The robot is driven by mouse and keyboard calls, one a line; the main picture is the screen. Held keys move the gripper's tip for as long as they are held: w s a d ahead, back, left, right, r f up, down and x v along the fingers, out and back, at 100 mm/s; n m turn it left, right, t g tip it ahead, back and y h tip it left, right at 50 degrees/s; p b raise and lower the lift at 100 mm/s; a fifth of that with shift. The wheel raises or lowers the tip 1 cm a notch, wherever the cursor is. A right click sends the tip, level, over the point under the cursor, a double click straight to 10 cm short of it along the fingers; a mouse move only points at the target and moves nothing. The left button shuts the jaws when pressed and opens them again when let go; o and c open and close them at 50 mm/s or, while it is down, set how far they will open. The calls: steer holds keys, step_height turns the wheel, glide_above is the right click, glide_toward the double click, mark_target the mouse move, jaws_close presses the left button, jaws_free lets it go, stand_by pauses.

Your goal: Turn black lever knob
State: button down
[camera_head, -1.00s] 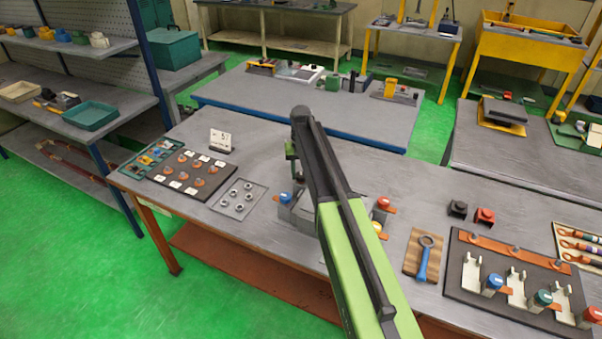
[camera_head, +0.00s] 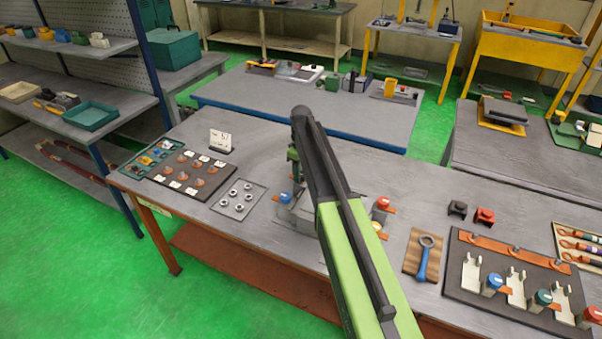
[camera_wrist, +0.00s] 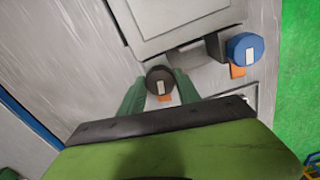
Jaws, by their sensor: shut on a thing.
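The black lever knob (camera_wrist: 160,80) shows in the wrist view with a small white label and an orange piece at its lower edge. My gripper (camera_wrist: 158,90) has its green fingers on either side of the knob, shut on it. In the head view my arm hides the knob and most of the grey housing; my gripper (camera_head: 293,157) shows only partly beside the arm. A blue knob (camera_wrist: 245,49) sits on the same grey unit to the right in the wrist view, and also shows in the head view (camera_head: 284,197).
A red knob (camera_head: 383,202) stands right of my arm. A blue-handled ring wrench (camera_head: 424,262) lies on a wooden block. A clear tray of metal nuts (camera_head: 247,191) and a dark board of copper parts (camera_head: 160,178) lie to the left. A number card (camera_head: 220,141) stands behind them.

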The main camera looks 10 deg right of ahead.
steer(key=shift+a+n, duration=0.1)
steer(key=shift+n, duration=0.5)
steer(key=shift+s, duration=0.1)
steer(key=c, duration=0.9)
jaws_free()
steer(key=shift+f, duration=0.1)
steer(key=shift+o, duration=0.2)
step_height(320, 180, up, 18)
steer(key=p, duration=1.7)
steer(key=shift+f, duration=0.25)
